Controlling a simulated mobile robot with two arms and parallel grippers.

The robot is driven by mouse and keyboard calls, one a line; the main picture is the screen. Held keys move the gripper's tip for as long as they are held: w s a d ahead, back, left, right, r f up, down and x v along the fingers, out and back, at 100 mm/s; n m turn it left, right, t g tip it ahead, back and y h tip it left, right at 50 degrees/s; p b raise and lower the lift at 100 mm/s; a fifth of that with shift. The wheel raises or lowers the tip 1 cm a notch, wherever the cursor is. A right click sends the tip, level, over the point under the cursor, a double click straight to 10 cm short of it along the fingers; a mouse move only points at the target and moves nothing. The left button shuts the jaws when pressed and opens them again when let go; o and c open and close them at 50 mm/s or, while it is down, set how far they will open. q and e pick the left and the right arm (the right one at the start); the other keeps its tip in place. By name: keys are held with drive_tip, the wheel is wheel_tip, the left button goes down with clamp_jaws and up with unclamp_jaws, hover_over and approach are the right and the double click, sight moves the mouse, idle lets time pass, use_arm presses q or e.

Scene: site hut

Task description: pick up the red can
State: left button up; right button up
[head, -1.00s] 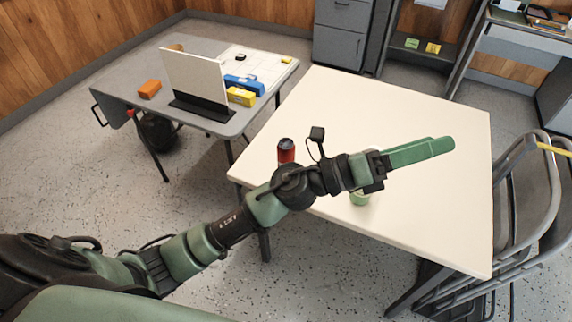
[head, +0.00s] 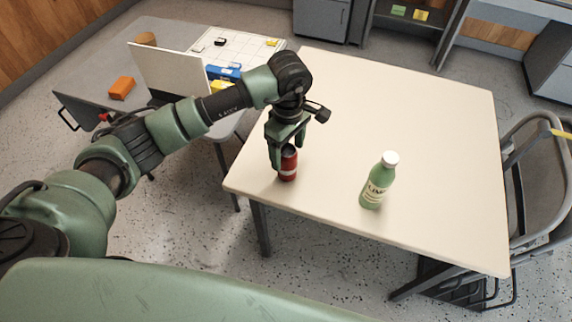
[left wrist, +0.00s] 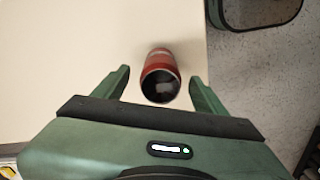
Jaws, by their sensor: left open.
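The red can (head: 289,167) stands upright on the cream table (head: 420,110), near its left corner. My left gripper (head: 283,160) points down at the can from above, with its fingers partly in front of the can in the head view. In the left wrist view the can (left wrist: 160,78) shows its dark top between the two open fingers (left wrist: 160,85), with a gap on each side. The gripper holds nothing. My right gripper is not in view.
A green bottle with a white cap (head: 378,181) stands on the table to the right of the can. A grey side table (head: 72,88) at the left bears an orange block (head: 121,88) and a white panel (head: 165,70). A chair (head: 540,190) stands at the right.

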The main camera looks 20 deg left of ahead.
sight(287, 169)
use_arm(q)
drive_tip(key=f, duration=0.2)
drive_tip(key=f+p, duration=0.1)
drive_tip(key=f, duration=0.1)
drive_tip(key=shift+s+d, duration=0.15)
drive_tip(key=shift+d, duration=0.05)
drive_tip(key=shift+f, duration=0.5)
drive_tip(key=c, duration=1.3)
drive_tip(key=shift+r, duration=0.15)
drive_tip(key=shift+c, duration=0.5)
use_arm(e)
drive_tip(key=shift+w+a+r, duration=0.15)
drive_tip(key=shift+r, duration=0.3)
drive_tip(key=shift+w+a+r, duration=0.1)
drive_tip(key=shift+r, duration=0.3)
